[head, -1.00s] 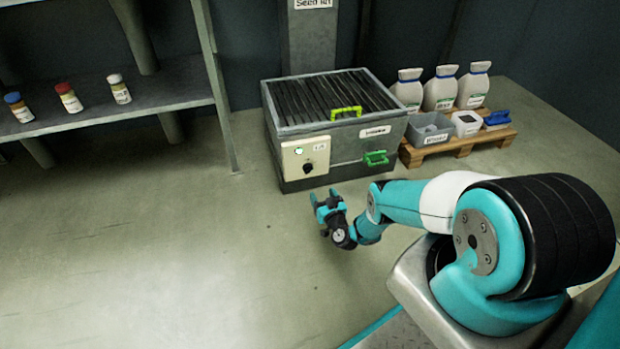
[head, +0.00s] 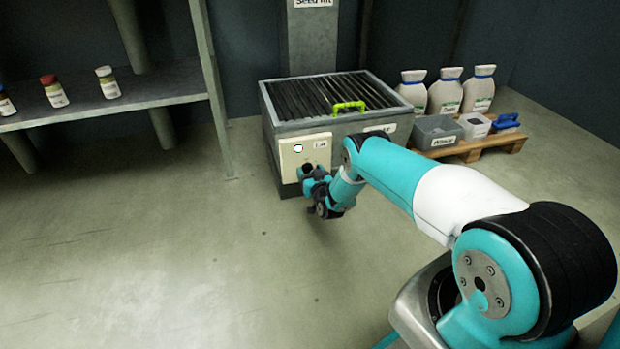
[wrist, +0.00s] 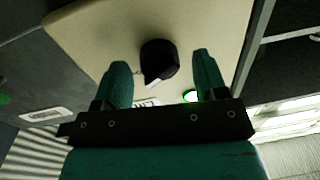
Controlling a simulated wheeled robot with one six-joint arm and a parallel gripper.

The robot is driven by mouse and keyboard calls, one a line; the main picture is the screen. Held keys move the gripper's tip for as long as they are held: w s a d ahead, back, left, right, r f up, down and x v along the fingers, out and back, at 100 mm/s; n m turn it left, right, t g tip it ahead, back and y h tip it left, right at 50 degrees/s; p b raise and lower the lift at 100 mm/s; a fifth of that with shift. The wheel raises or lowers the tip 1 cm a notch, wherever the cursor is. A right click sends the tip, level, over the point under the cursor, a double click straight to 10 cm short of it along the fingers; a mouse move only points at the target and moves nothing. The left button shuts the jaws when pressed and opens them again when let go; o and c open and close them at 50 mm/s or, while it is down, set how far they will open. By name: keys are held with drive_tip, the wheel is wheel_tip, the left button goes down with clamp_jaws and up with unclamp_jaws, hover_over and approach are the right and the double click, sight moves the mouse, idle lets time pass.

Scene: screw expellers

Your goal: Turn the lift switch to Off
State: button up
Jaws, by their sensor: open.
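The lift switch is a black round knob (wrist: 158,60) with a pale pointer mark, on a cream panel (head: 296,155) at the front left of the grey metal box. In the wrist view the knob sits between my two teal fingertips, with a gap on each side. Its pointer faces the lower left of that view. My gripper (head: 312,180) is open at the panel in the head view and partly hides the knob. A round lamp (head: 298,148) on the panel looks white there; it shows a green rim in the wrist view (wrist: 191,96). The label is partly hidden.
A shelf (head: 130,105) with small jars is at the left. The floor in front is clear.

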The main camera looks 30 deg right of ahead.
drive_tip(key=c, duration=0.9)
drive_tip(key=shift+n, duration=0.3)
drive_tip(key=n+p, duration=0.1)
drive_tip(key=n, duration=0.4)
drive_tip(key=shift+r+p, duration=0.1)
drive_tip(key=shift+p, duration=0.25)
drive_tip(key=n+g, duration=0.1)
drive_tip(key=n, duration=0.4)
drive_tip(key=shift+n, duration=0.4)
drive_tip(key=o, duration=0.9)
